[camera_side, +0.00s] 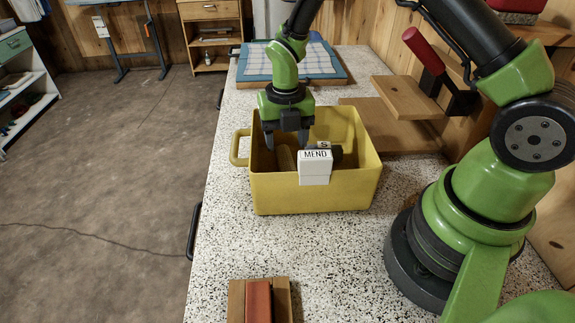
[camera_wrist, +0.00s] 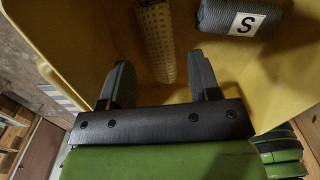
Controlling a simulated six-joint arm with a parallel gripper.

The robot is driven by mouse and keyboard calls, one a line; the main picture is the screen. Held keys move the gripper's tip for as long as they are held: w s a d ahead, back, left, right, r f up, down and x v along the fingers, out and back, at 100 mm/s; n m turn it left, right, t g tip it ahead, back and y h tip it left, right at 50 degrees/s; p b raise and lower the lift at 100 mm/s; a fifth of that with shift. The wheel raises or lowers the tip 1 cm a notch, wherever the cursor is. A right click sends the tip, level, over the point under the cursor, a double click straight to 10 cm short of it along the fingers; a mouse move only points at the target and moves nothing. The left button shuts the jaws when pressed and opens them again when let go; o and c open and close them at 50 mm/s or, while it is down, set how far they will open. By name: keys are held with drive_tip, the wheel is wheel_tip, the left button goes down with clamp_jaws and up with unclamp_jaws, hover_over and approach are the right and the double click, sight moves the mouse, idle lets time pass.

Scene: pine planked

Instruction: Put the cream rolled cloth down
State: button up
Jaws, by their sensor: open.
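The cream rolled cloth (camera_wrist: 157,42) lies on the floor of the yellow bin (camera_side: 310,191), with a patterned surface. In the side view the cream cloth (camera_side: 287,157) shows only in part, behind the bin's front wall. My gripper (camera_side: 286,141) is open over the bin, fingers pointing down into it. In the wrist view my gripper (camera_wrist: 163,82) has a finger to either side of the cloth's near end, with gaps on both sides. The bin carries a white MEND label (camera_side: 315,167).
A grey rolled cloth (camera_wrist: 228,14) with an S tag lies in the bin, right of the cream one. Behind the bin is a blue-edged checked cloth (camera_side: 315,62) on a board. Wooden boards (camera_side: 405,97) stand to the right; a red block (camera_side: 258,300) sits in front.

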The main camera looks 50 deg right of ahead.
sight(286, 154)
wheel_tip(286, 154, down, 6)
drive_tip(key=shift+w+d+r, duration=0.1)
drive_tip(key=shift+w+d, duration=0.05)
drive_tip(key=shift+c, duration=0.5)
drive_tip(key=c, duration=0.7)
drive_tip(key=shift+r, duration=0.1)
